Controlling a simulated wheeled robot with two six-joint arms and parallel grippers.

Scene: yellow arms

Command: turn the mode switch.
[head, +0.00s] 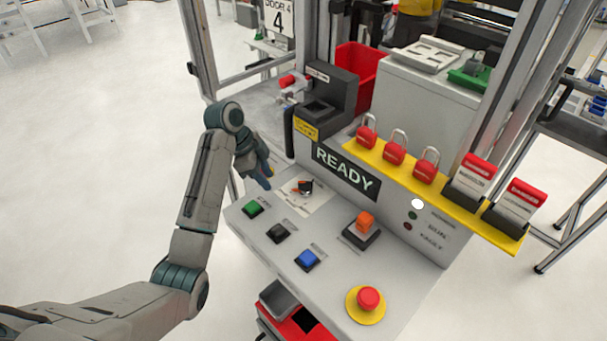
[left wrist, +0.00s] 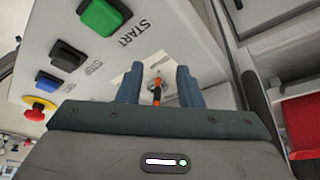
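The mode switch (head: 304,187) is a small black knob with an orange mark on a white plate, at the upper left of the sloped control panel (head: 333,275). In the left wrist view the switch (left wrist: 157,92) shows between my two blue fingers. My left gripper (head: 266,178) is above the panel's left edge, just left of the switch. In the left wrist view my left gripper (left wrist: 159,82) is open, its fingers apart on either side of the switch. I cannot tell whether they touch it. My right gripper is not in view.
Green (head: 252,209), black (head: 278,233) and blue (head: 307,260) buttons line the panel's left side. An orange rocker (head: 364,222) and red emergency stop (head: 368,298) sit to the right. A READY display (head: 346,172) and yellow shelf (head: 440,198) with red padlocks stand behind.

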